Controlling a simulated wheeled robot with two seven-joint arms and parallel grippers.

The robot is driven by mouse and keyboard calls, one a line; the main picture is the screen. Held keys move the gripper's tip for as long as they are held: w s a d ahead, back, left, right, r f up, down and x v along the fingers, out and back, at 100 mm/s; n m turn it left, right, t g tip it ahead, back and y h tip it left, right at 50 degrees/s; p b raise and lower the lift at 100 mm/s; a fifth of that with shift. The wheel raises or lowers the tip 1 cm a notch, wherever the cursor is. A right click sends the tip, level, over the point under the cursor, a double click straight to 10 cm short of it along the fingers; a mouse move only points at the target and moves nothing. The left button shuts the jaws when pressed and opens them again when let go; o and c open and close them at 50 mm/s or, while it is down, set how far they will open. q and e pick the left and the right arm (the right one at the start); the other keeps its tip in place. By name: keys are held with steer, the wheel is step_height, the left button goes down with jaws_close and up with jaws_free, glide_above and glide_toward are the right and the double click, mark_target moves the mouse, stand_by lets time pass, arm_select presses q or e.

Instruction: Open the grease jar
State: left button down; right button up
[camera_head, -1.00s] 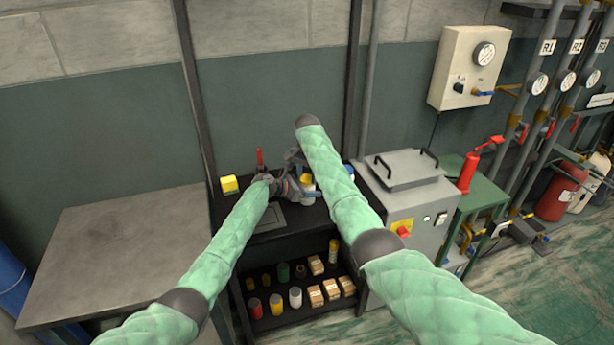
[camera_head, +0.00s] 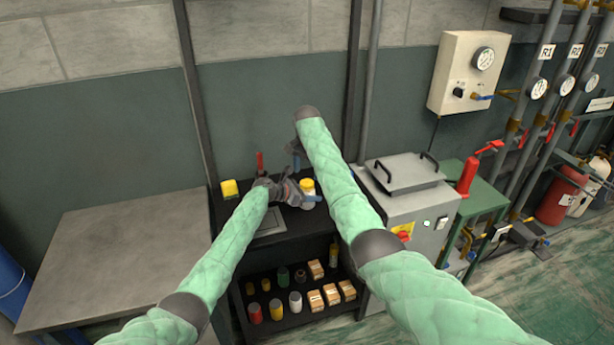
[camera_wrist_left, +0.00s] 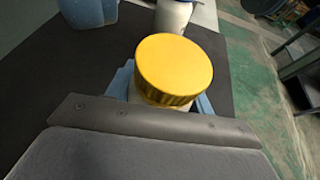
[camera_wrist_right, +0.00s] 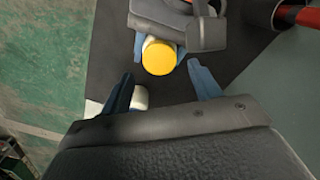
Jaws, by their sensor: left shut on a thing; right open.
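The grease jar (camera_head: 307,190), white with a yellow lid, is at the black bench top with its lid on. My left gripper (camera_head: 298,194) is shut on the jar's body from the left. In the left wrist view the yellow lid (camera_wrist_left: 174,68) stands above the blue fingers, which are mostly hidden behind it. My right gripper (camera_wrist_right: 161,87) is open and empty. In the right wrist view the lid (camera_wrist_right: 159,58) shows beyond and between its two blue fingers, apart from them. In the head view my right forearm hides most of the right gripper.
A yellow block (camera_head: 230,188) and a red-handled thing (camera_head: 260,162) are left of the jar. A white container (camera_wrist_left: 172,15) stands near the jar. A grey machine (camera_head: 410,190) is on the right. Cans and boxes (camera_head: 331,294) fill the lower shelf. The grey table (camera_head: 120,250) is clear.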

mark_target(307, 183)
steer(key=shift+r+m, duration=1.6)
arm_select(q)
steer(key=shift+w, duration=0.1)
arm_select(e)
steer(key=shift+f, duration=3.9)
steer(key=c, duration=1)
steer(key=shift+n, duration=1.6)
steer(key=o, duration=1.1)
